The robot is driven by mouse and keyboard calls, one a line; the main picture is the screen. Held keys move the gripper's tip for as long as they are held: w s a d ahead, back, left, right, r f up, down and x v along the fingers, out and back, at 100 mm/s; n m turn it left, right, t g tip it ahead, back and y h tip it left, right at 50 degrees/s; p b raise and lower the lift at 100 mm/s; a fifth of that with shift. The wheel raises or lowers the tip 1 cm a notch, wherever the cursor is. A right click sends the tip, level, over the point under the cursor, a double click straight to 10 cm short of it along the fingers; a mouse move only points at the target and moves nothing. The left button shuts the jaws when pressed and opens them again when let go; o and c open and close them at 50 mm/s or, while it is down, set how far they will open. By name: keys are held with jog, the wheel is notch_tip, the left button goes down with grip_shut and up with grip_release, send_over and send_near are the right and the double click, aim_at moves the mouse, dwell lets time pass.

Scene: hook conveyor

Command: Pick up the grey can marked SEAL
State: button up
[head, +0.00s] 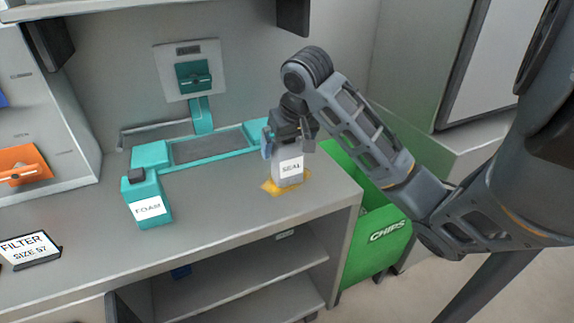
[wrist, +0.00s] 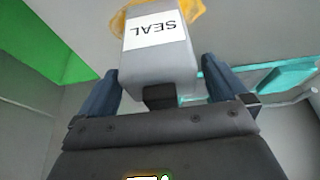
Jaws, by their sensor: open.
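The grey can marked SEAL (head: 287,171) stands upright on the bench top, near its right end, in a yellow-orange patch (head: 268,187). Its white label faces the head camera. My gripper (head: 285,147) is above the can, pointing down, with its fingers around the can's upper part. In the wrist view the can (wrist: 160,65) lies between my two open fingers (wrist: 160,90), its dark cap towards the palm. A gap shows on each side of the can there, so the fingers look apart from it.
A teal can marked FOAM (head: 147,199) stands to the left. A teal-framed conveyor (head: 210,148) runs behind. A green CHIPS bin (head: 380,240) stands beyond the bench's right edge. The bench front between the cans is clear.

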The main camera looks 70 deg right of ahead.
jog(key=shift+x, duration=0.9)
jog(key=c, duration=1.2)
